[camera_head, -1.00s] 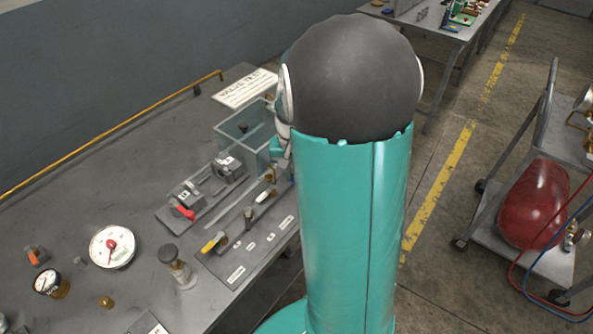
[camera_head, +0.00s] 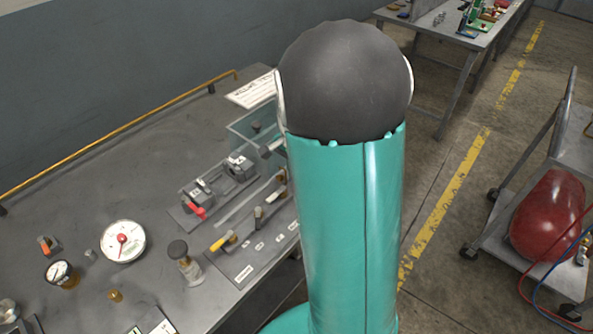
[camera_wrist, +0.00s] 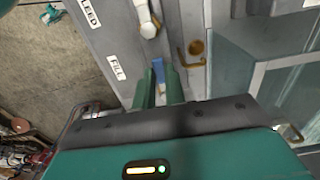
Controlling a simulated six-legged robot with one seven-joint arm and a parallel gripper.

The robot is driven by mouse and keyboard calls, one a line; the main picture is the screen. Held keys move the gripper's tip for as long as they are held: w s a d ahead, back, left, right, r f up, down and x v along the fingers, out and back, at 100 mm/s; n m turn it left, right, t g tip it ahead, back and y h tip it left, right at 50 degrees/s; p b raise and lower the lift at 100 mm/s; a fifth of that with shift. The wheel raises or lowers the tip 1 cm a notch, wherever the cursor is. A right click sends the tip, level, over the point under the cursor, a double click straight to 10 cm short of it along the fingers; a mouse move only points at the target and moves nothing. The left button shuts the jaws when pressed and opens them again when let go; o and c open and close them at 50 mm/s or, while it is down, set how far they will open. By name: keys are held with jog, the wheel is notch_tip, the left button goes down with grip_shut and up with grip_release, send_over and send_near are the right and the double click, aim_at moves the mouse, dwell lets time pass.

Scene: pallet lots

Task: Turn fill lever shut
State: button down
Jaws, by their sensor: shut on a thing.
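In the wrist view, my gripper (camera_wrist: 159,88) is shut on a small blue lever handle (camera_wrist: 158,70), with a green finger on each side of it. The white FILL label (camera_wrist: 117,67) is on the grey panel just left of the fingers. The lever's far end and pivot are hard to make out. A white-handled lever (camera_wrist: 147,18) with a metal end is on the panel above, near the BLEED label (camera_wrist: 88,12). In the head view my arm hides the gripper and the blue handle.
A clear-walled box (camera_wrist: 240,60) stands close right of the gripper, with a brass hook (camera_wrist: 192,52) beside it. In the head view, a yellow lever (camera_head: 220,243), a red lever (camera_head: 196,211) and a dial gauge (camera_head: 122,241) are on the bench. A cart with a red tank (camera_head: 548,215) stands right.

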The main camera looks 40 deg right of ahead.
dwell(0.4)
jog(key=c, duration=1.5)
grip_release()
jog(key=shift+o, duration=0.2)
